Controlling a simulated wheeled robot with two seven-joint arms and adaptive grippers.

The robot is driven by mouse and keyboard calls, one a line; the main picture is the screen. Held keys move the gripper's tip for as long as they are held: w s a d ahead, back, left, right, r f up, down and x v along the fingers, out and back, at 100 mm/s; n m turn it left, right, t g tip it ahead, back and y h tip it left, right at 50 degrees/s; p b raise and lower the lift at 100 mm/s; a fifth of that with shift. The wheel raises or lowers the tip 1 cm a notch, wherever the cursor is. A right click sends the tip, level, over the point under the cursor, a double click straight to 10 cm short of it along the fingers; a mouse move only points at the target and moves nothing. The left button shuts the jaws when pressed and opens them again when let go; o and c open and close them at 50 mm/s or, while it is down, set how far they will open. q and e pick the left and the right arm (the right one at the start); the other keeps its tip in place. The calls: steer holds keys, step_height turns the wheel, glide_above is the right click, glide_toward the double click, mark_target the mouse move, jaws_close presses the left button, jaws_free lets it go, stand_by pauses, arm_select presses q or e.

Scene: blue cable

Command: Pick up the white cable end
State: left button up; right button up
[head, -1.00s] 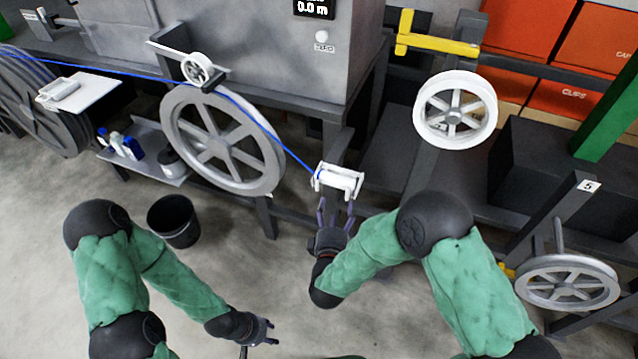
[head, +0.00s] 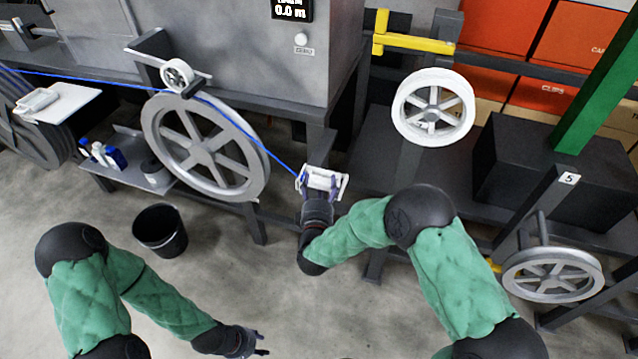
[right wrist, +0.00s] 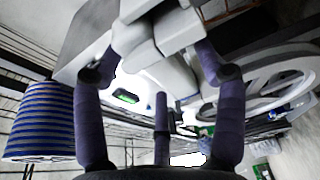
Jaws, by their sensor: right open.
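The white cable end (head: 323,180) is at the tip of the blue cable (head: 245,130), below the front corner of the grey machine. My right gripper (head: 319,193) is right at it, its open fingers reaching up around the white piece. In the right wrist view the open fingers (right wrist: 158,75) stand on either side of pale white parts (right wrist: 150,50); firm contact cannot be made out. My left gripper (head: 261,344) is open and empty, low over the floor, far from the cable.
A large grey wheel (head: 205,145) and a small white pulley (head: 177,74) carry the cable. A white spoked reel (head: 433,82) hangs to the right. A black bucket (head: 160,230) stands on the floor. The floor between my arms is clear.

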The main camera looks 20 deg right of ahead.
steer(key=shift+x, duration=0.8)
steer(key=shift+c, duration=0.3)
steer(key=c, duration=1.1)
steer(key=shift+r, duration=0.1)
